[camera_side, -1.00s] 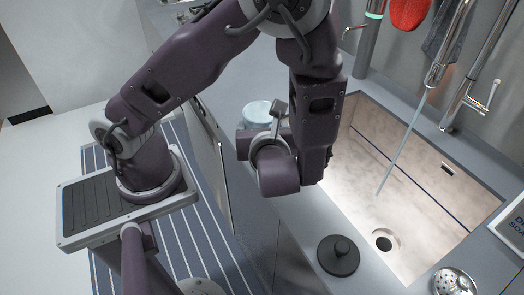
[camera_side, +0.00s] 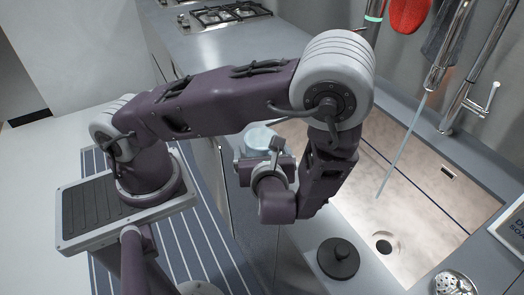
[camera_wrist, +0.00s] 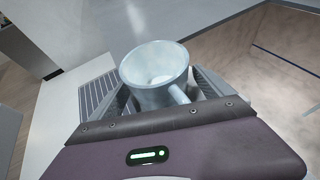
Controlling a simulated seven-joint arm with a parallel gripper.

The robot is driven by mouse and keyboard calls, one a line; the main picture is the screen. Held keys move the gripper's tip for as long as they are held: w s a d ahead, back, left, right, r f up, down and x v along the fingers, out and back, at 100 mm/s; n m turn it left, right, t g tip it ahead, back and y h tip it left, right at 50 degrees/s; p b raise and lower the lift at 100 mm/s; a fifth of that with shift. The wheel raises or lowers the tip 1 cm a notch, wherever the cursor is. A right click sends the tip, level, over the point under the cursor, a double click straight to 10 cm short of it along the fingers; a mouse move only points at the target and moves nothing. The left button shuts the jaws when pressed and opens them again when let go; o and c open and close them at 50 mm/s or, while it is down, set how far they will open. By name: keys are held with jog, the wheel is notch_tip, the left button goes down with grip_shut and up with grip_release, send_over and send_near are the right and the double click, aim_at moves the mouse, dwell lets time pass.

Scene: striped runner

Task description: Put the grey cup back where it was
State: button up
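The grey cup (camera_wrist: 152,92) is pale blue-grey, with its open rim facing the wrist camera and its handle toward the lower right. My gripper (camera_wrist: 162,84) has one finger on each side of it and is shut on it. In the side view the cup (camera_side: 258,138) shows just behind my wrist, held by the counter edge left of the sink. My wrist hides the fingertips and the cup's lower part there. I cannot tell how far its base is above the surface.
The sink basin (camera_side: 400,222) opens to the right, with a tall tap (camera_side: 470,98) behind it. A dark round lidded object (camera_side: 338,258) stands on the front counter. A gas hob (camera_side: 228,14) lies at the back. The counter between hob and cup looks clear.

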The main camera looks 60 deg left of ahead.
jog(key=shift+r, duration=0.15)
jog(key=v, duration=1.1)
jog(key=shift+s+d+r, duration=0.2)
jog(key=shift+d, duration=0.1)
jog(key=s+a+r+n+h, duration=0.2)
jog(key=r+n+h, duration=0.4)
jog(key=n, duration=0.5)
jog(key=s+a+r+n+h, duration=0.2)
jog(key=s+r+n+h, duration=0.2)
jog(key=r+n, duration=0.7)
jog(key=shift+s+r+n+h, duration=0.3)
jog(key=shift+r+h, duration=0.05)
jog(key=shift+h, duration=0.75)
jog(key=shift+a, duration=0.1)
